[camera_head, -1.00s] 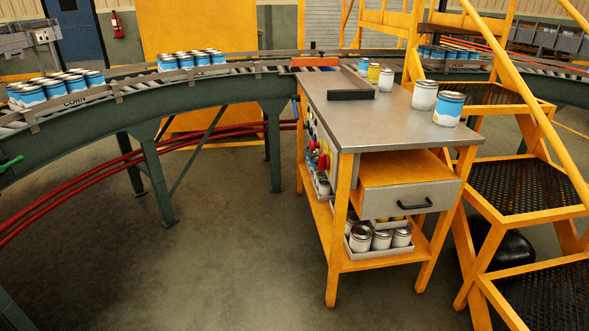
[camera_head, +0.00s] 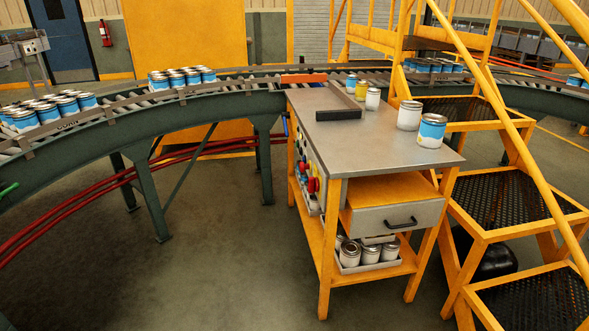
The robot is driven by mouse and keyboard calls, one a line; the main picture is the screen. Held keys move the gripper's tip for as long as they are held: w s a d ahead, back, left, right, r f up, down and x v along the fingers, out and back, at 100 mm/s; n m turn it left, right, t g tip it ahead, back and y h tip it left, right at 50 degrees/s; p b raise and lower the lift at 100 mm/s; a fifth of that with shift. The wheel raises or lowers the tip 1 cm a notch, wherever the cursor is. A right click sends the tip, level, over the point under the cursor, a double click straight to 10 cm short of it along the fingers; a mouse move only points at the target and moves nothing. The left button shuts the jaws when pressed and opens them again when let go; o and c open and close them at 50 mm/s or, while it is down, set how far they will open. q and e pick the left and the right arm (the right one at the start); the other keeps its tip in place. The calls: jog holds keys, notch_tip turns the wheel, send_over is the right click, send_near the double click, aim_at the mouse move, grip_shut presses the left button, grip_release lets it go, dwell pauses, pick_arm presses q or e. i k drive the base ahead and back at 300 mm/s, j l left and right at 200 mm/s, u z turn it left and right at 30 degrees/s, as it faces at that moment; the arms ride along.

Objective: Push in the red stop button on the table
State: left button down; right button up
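The table (camera_head: 375,150) stands right of centre, with a grey top on an orange frame. I cannot clearly make out a red stop button on its top. Small red and yellow items (camera_head: 312,185) are on its left side, below the top, too small to tell what they are. On the top are a plain can (camera_head: 409,116), a blue and white can (camera_head: 431,131) and several smaller cans at the back. A dark angled strip (camera_head: 338,114) lies toward the far left of the top. Neither of my grippers is in view.
A green roller conveyor (camera_head: 190,105) curves behind the table, carrying groups of blue and white cans (camera_head: 182,77). Orange steps (camera_head: 505,190) stand close to the table's right side. The floor (camera_head: 200,275) left and in front of the table is clear.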

aim_at(303, 167)
jog(key=i+j+z, duration=0.3)
jog(key=i+j, duration=0.25)
jog(key=i, duration=0.4)
jog(key=i+j+z, duration=0.35)
jog(key=i+j, duration=0.45)
jog(key=i, duration=0.1)
